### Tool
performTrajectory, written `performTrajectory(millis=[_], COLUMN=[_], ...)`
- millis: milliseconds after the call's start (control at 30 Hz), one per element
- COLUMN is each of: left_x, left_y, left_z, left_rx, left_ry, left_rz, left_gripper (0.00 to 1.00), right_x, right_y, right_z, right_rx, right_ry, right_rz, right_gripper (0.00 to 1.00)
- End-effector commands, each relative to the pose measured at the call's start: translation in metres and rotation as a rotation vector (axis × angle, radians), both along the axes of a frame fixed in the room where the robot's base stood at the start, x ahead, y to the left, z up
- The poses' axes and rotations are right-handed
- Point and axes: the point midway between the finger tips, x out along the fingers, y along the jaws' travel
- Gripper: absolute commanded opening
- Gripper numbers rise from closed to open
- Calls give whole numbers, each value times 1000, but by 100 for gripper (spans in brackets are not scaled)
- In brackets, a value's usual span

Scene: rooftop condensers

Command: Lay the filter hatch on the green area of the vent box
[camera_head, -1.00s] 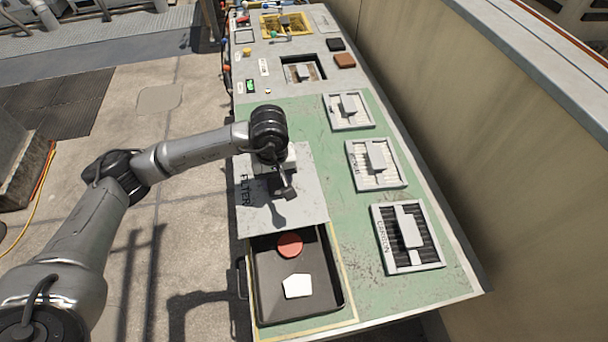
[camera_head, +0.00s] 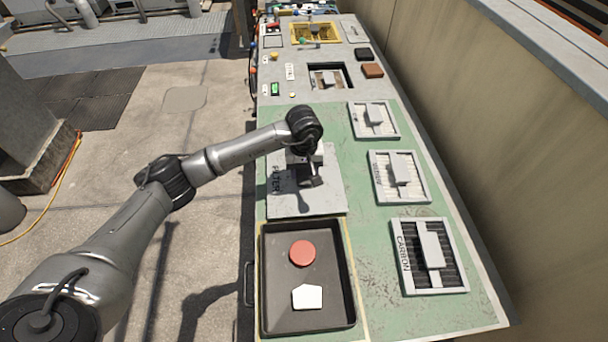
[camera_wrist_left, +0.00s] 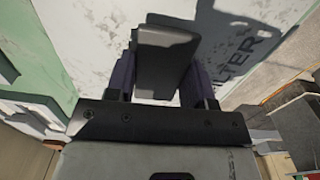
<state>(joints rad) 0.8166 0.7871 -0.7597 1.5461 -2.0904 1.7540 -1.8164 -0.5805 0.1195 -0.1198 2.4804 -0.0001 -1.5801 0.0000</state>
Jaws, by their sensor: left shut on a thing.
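The filter hatch (camera_head: 290,200) is a pale grey-white plate marked FILTER. It is over the green area (camera_head: 375,245) of the vent box, just beyond the dark open bay (camera_head: 325,270). I cannot tell whether it touches the green surface or is slightly above it. My left gripper (camera_head: 313,181) is shut on the hatch's block handle. In the left wrist view the handle (camera_wrist_left: 163,60) sits between the two fingers, with the white plate (camera_wrist_left: 85,40) behind it. My right gripper is not in view.
The bay holds a red disc (camera_head: 302,253) and a white angular piece (camera_head: 307,297). A carbon filter panel (camera_head: 430,257) and two paler panels (camera_head: 400,177) (camera_head: 373,119) lie along the right side. Bare green shows between them and the hatch. A wall stands at right.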

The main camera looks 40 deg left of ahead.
Motion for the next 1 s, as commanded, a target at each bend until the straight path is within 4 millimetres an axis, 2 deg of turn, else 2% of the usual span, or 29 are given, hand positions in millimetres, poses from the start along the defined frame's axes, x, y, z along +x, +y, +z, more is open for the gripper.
performTrajectory(millis=[33,100,533,567,800,1000], left_x=[0,0,0,0,0,0], left_y=[-1,-1,0,0,0,0], left_z=[-10,-15,-19,-19,-19,-19], left_rx=[-1,-1,0,1,0,0], left_ry=[1,-1,-1,-1,0,0], left_rz=[0,-1,-1,-1,-1,-1], left_gripper=[13,13,13,50,73,74], right_x=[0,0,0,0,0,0], right_y=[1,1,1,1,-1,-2], right_z=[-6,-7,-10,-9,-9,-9], right_rx=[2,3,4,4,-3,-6], right_ry=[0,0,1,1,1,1], right_rz=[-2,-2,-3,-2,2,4], right_gripper=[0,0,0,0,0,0])
